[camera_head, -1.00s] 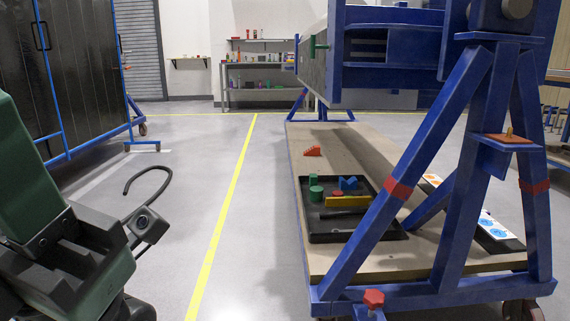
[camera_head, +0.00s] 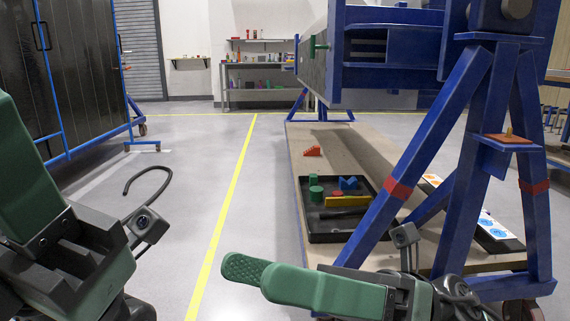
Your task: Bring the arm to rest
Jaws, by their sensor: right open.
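My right gripper (camera_head: 254,274) is in the lower middle of the head view. Its green fingers point left and its ribbed tip is empty. Its jaws are open, though one finger largely overlaps the other. It is in front of the lower frame of the blue stand. My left gripper (camera_head: 25,165) is at the left edge, partly cut off by the picture. Its fingertips are out of view, so its opening cannot be told.
The blue stand (camera_head: 468,170) rises at the right over a wooden platform (camera_head: 310,175). A black tray (camera_head: 318,238) there holds several coloured blocks. A blue-framed dark cabinet (camera_head: 85,80) stands at the left. Grey floor with a yellow line (camera_head: 230,200) is clear between them.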

